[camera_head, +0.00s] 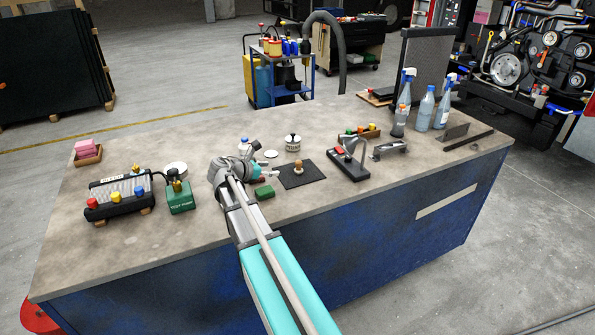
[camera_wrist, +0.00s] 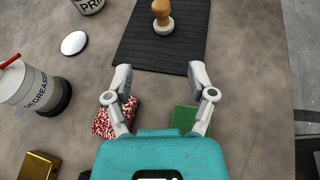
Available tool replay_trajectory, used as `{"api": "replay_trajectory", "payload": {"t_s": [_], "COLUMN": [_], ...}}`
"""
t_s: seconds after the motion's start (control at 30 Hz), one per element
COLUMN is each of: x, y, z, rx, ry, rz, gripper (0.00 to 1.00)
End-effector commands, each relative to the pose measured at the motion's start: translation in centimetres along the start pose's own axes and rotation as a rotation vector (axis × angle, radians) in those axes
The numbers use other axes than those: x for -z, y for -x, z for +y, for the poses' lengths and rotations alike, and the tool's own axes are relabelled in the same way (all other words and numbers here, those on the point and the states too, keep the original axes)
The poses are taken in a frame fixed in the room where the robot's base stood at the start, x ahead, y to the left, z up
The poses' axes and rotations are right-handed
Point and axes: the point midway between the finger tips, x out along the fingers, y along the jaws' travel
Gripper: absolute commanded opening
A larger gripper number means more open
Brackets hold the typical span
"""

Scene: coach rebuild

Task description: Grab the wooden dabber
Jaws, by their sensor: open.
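The wooden dabber (camera_head: 298,167) stands upright on a black mat (camera_head: 313,180) on the workbench. In the wrist view the dabber (camera_wrist: 162,17) shows a tan knob on a pale round base, near the top of the picture. My gripper (camera_wrist: 157,78) is open and empty. Its two fingers point toward the mat (camera_wrist: 150,60), with the dabber ahead of them and roughly midway between them, apart from both. In the head view my gripper (camera_head: 276,174) is just left of the mat.
A green block (camera_wrist: 184,119) and a red-and-white speckled item (camera_wrist: 118,116) lie beneath my fingers. A degreaser bottle (camera_wrist: 30,88) and a white disc (camera_wrist: 74,43) stand left. A white labelled pot (camera_head: 293,143) is behind the mat, and a black-based device (camera_head: 348,165) is to its right.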

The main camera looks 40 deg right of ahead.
Motion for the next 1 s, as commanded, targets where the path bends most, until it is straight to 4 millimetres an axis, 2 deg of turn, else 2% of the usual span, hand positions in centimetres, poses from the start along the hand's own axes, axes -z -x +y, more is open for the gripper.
{"api": "replay_trajectory", "payload": {"t_s": [0.17,0.6,0.73,1.0], "x": [0.2,0.2,0.1,0.0], "y": [-1.6,-7.5,-8.2,-8.3], "z": [0.0,0.1,0.0,0.0], "rx": [0.002,0.0,0.0,-0.001], "ry": [-0.001,-0.001,-0.001,-0.001], "rz": [0.0,0.001,0.001,0.001], "gripper": [0.72,0.72,0.72,0.72]}}
